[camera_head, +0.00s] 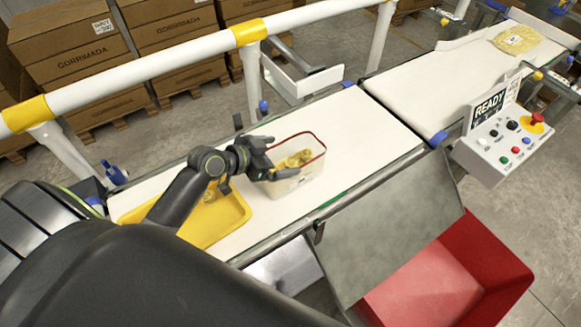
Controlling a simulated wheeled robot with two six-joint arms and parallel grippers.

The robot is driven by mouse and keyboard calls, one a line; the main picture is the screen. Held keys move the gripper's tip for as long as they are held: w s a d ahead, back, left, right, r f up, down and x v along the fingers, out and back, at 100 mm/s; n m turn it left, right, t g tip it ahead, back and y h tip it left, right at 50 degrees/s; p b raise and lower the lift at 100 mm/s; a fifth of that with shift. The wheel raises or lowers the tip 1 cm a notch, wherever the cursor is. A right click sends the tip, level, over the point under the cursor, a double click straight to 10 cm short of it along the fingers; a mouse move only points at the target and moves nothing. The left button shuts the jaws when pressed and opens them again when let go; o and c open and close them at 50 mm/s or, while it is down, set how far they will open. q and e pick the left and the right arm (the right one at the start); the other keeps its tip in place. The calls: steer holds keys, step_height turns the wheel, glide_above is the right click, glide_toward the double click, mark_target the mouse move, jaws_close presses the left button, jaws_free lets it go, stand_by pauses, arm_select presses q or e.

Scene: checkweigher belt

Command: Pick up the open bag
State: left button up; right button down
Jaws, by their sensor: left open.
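A pale, see-through open container with a red rim (313,172) stands on the white belt, with yellow contents (297,160) inside. My left gripper (271,160) is open at the container's left side, its fingers over or beside the near left wall; I cannot tell whether they touch it. A yellow tray (232,222) lies on the belt to the left, partly hidden by my left arm, with a small yellowish item in it. A yellow bag (516,39) lies flat on the far belt at the upper right; I cannot tell whether it is open. My right gripper is not in view.
A white and yellow rail (185,58) runs behind the belt. A control box (503,143) with a READY display (489,107) stands at the right. A grey sloped plate (395,235) and a red bin (480,265) are in front. The belt right of the container is clear.

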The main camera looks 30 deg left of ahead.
mark_target(286, 163)
arm_select(q)
steer(key=shift+p+x, duration=0.3)
steer(key=shift+x, duration=1.25)
steer(key=c, duration=1.2)
